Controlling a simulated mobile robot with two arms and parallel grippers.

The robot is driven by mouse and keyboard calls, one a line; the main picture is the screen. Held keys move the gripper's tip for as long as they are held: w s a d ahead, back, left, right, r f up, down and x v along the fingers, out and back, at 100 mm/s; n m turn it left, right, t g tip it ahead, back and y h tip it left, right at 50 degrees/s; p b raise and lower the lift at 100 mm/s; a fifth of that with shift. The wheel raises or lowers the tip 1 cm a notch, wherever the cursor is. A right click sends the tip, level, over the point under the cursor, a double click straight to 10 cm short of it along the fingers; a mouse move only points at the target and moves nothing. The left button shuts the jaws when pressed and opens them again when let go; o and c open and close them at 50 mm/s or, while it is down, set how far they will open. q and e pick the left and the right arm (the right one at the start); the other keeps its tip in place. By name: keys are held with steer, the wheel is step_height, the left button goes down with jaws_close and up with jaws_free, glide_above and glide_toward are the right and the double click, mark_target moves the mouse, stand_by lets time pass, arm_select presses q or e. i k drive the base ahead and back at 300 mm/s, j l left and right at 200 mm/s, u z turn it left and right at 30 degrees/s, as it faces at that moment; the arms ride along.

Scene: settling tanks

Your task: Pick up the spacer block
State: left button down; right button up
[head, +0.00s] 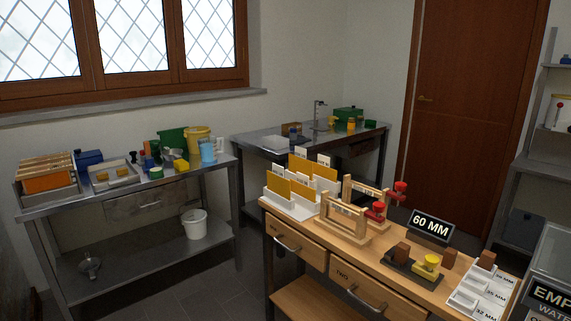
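Small brown blocks that may be spacer blocks stand on the wooden bench at the right. Another brown block (449,258) stands just right of the yellow part. A third brown block (487,260) is at the back end of a white sectioned tray (468,299) with millimetre labels. I cannot tell which block is the spacer block. Neither of my grippers is in view.
The wooden bench (385,263) also holds a black "60 MM" sign (430,226), wooden frames with red knobs (345,222) and a white card rack (290,204). Cluttered metal tables (222,163) stand along the walls. A dark sign and clear bin fill the right edge.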

mark_target(402, 252)
steer(key=z, duration=0.75)
steer(key=i+j+z, duration=0.2)
steer(key=z, duration=0.15)
steer(key=i+j+z, duration=0.1)
steer(key=j+z, duration=0.25)
steer(key=i+j+z, duration=0.1)
steer(key=j+z, duration=0.2)
steer(key=j, duration=0.15)
steer(key=j+z, duration=0.35)
steer(key=i+j, duration=0.05)
